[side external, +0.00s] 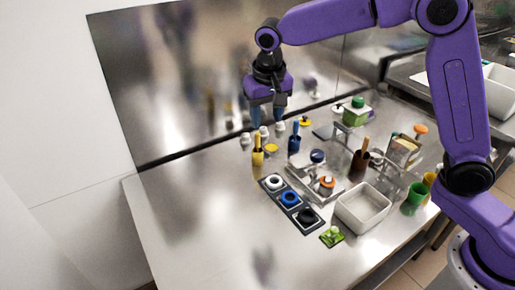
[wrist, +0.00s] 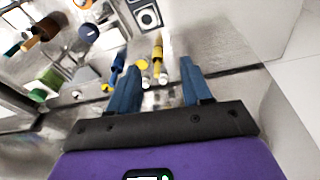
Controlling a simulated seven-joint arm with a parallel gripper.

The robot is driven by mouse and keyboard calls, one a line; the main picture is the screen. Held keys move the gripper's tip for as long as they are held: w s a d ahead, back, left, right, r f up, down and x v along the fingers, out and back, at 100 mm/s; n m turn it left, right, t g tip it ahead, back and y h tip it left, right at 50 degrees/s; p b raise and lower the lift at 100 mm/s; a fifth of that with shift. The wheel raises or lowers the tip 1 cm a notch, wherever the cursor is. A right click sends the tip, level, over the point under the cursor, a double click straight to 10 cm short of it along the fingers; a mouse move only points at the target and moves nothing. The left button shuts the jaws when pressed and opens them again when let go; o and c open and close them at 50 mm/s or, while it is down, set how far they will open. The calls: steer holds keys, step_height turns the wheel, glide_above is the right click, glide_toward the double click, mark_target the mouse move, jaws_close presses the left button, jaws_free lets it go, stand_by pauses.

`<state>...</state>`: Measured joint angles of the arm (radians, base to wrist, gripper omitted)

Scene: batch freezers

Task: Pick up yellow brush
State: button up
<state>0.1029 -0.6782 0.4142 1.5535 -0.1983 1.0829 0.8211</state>
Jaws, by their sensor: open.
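The yellow brush (side external: 257,152) stands upright on the steel counter near the back wall panel, left of the other items. In the wrist view the yellow brush (wrist: 158,48) shows ahead of my fingers, between their lines. My gripper (side external: 267,116) points down above the back of the counter, higher than the brush. In the wrist view my gripper (wrist: 158,72) has its two blue fingers wide apart, with nothing held between them.
A blue brush (side external: 294,139) stands right of the yellow one. Small white-topped items (side external: 263,131) and a yellow disc (side external: 271,148) are close by. A dark tray (side external: 279,189) with round pieces and a white bin (side external: 363,207) lie in front. The left counter is clear.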

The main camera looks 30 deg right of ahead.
steer(key=w+d+f+m+h, duration=0.1)
steer(key=w+d+m, duration=0.15)
steer(key=w, duration=0.35)
steer(key=w+d+f+m, duration=0.1)
steer(key=w+f+m, duration=0.1)
steer(key=w+m, duration=0.3)
glide_toward(258, 137)
steer(key=x, duration=0.3)
steer(key=w+x, duration=0.1)
steer(key=x, duration=0.2)
steer(key=shift+w+d, duration=0.15)
steer(key=shift+w, duration=0.05)
steer(key=x, duration=0.4)
steer(key=shift+s, duration=0.3)
steer(key=shift+w+d+f, duration=0.2)
steer(key=shift+f, duration=0.45)
jaws_close()
